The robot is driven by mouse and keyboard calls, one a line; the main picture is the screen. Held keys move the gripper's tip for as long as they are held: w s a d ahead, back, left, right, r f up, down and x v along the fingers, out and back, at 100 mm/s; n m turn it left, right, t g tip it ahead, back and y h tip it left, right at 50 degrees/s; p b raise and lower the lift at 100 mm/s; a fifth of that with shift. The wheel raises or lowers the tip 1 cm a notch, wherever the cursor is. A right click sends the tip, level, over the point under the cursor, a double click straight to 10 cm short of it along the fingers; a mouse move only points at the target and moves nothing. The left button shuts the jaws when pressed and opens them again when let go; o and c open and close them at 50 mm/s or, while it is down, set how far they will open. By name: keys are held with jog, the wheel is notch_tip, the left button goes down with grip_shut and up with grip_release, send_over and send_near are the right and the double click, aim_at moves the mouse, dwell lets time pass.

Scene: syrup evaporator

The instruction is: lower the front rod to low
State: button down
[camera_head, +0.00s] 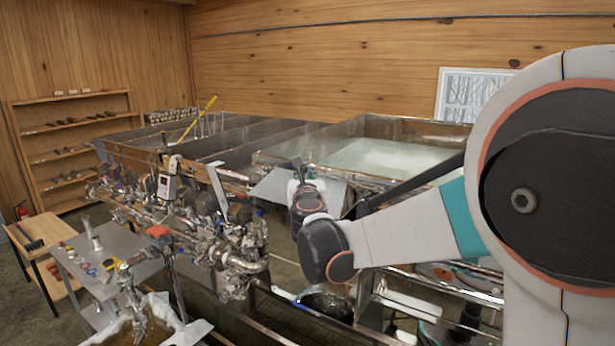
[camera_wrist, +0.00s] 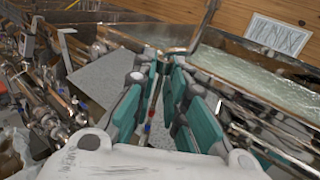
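My gripper (camera_wrist: 166,66) points away from the wrist camera, with its teal-padded fingers apart and a gap between them. A bent metal rod (camera_wrist: 203,28) comes down from the top of the wrist view and turns sideways just beyond the fingertips. I cannot tell if the fingers touch it. A thin rod with red and white marks (camera_wrist: 151,112) shows through the gap. I cannot tell which is the front rod, or its height setting. In the head view my gripper (camera_head: 299,172) is small, beside a grey sheet (camera_head: 270,188) at the near edge of the evaporator pan.
The steaming evaporator pan (camera_head: 375,155) lies behind my arm. Crowded pipes and valves (camera_head: 180,215) stand left of my gripper. A dark bucket (camera_head: 327,303) is below it. A grey side table (camera_head: 85,262) and a wooden shelf (camera_head: 70,143) are at left.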

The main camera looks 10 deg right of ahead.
jog(key=shift+f, duration=0.1)
notch_tip(320, 180, down, 3)
jog(key=b, duration=0.2)
jog(key=shift+b, duration=0.35)
jog(key=c, duration=2)
grip_release()
jog(key=shift+o, duration=0.8)
jog(key=shift+a, duration=0.1)
jog(key=shift+w+a, duration=0.1)
jog(key=shift+w, duration=0.15)
jog(key=shift+a, duration=0.1)
